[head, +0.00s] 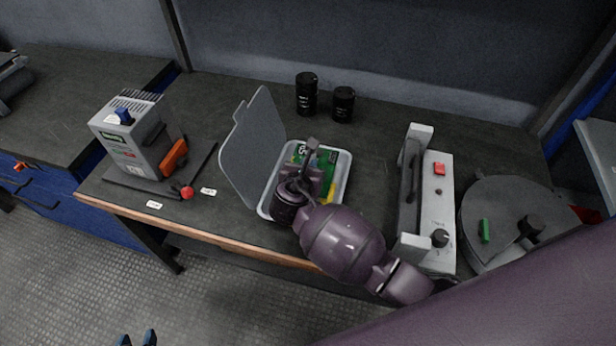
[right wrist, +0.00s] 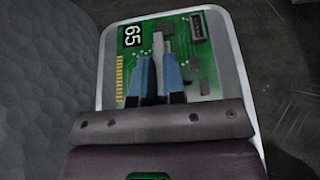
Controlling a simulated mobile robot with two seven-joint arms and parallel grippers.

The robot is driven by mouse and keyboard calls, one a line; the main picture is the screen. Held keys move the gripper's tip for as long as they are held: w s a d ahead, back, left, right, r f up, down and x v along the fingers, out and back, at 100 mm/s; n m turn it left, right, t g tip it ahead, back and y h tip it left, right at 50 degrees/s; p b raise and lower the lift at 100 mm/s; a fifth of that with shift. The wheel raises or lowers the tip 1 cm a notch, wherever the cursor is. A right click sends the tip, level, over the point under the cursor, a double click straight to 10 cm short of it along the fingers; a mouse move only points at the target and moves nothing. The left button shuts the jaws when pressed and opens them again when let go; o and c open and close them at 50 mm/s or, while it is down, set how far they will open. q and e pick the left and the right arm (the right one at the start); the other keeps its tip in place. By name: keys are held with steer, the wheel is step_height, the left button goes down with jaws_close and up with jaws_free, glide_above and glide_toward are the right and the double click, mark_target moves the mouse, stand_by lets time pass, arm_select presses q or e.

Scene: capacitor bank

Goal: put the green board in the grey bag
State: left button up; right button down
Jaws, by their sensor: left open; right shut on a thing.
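The grey bag (head: 344,178) lies open on the bench, a shallow pale-rimmed case with its grey flap raised on the left. In the right wrist view its pale rim (right wrist: 232,60) surrounds the green board. The green board (head: 327,160) is within the rim; it also shows in the right wrist view (right wrist: 190,27), marked 65 with gold contacts. I cannot tell whether it touches the bottom. My right gripper (right wrist: 157,66) is shut on a grey part standing up from the board; its arm hides some of the bag. My left gripper (head: 137,338) is open and empty at the lower left, away from the bench.
Two black drums (head: 307,94) stand behind the bag. A grey lever device (head: 132,135) stands left, with a red knob (head: 187,192) near the front edge. A white unit (head: 438,205) and a round grey container (head: 500,205) are right. The bench between device and flap is mostly clear.

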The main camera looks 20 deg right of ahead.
step_height(320, 180, down, 3)
steer(key=shift+f+b, duration=0.2)
steer(key=shift+b, duration=0.35)
steer(key=shift+f, duration=0.4)
steer(key=shift+r, duration=0.1)
steer(key=c, duration=1.2)
jaws_free()
